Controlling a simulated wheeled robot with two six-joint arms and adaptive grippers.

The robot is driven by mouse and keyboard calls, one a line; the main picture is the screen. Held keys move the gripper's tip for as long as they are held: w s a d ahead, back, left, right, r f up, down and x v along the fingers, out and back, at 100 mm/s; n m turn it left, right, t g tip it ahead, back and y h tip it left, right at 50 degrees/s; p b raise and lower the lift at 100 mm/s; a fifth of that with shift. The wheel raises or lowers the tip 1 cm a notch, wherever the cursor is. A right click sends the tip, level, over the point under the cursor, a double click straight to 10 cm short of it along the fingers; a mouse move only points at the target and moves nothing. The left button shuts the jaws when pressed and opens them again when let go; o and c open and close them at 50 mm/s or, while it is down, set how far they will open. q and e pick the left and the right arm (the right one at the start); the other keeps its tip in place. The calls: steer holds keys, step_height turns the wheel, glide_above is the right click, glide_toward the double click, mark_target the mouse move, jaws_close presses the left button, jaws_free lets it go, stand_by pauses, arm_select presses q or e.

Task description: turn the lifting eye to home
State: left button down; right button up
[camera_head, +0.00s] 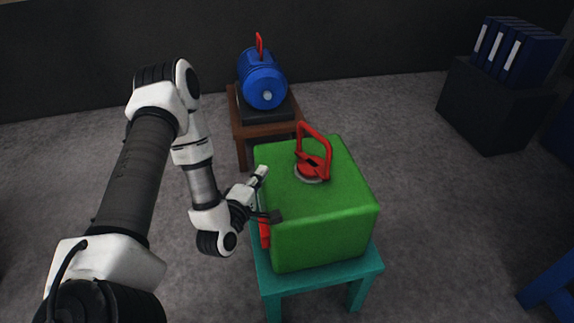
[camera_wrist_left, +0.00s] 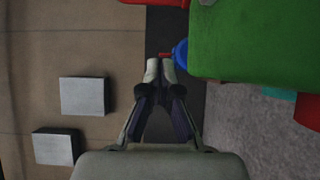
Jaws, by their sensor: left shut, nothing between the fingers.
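The green casting (camera_head: 325,222) is a block with rounded edges on a teal stand (camera_head: 325,278). The red lifting eye (camera_head: 315,145) stands upright on its top, a loop on a red hub with a dark mark and a pale ring around its base. My left gripper (camera_head: 262,171) is beside the casting's left side, apart from the lifting eye. In the left wrist view its fingertips (camera_wrist_left: 160,68) are together with nothing between them, and the green casting (camera_wrist_left: 255,40) is to their right. My right gripper is not in view.
A red part (camera_head: 265,233) shows at the casting's left side, partly hidden. A blue motor-like casting (camera_head: 262,80) with a red eye sits on a brown stand (camera_head: 262,130) behind. Blue binders (camera_head: 518,52) stand on a dark cabinet (camera_head: 492,105) at right. Grey floor is clear between.

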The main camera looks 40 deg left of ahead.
arm_select(q)
steer(key=shift+w+r, duration=0.15)
steer(key=shift+w, duration=0.1)
steer(key=x, duration=0.9)
steer(key=shift+w+a, duration=0.1)
steer(key=shift+w, duration=0.2)
steer(key=shift+w+d, duration=0.4)
steer(key=shift+w, duration=0.2)
steer(key=shift+w+d, duration=0.35)
steer(key=shift+w, duration=0.25)
steer(key=shift+w+d, duration=0.3)
steer(key=shift+w, duration=0.1)
steer(key=shift+w+a+m+h, duration=0.15)
steer(key=shift+w+m+h, duration=0.2)
steer(key=shift+m+h, duration=0.4)
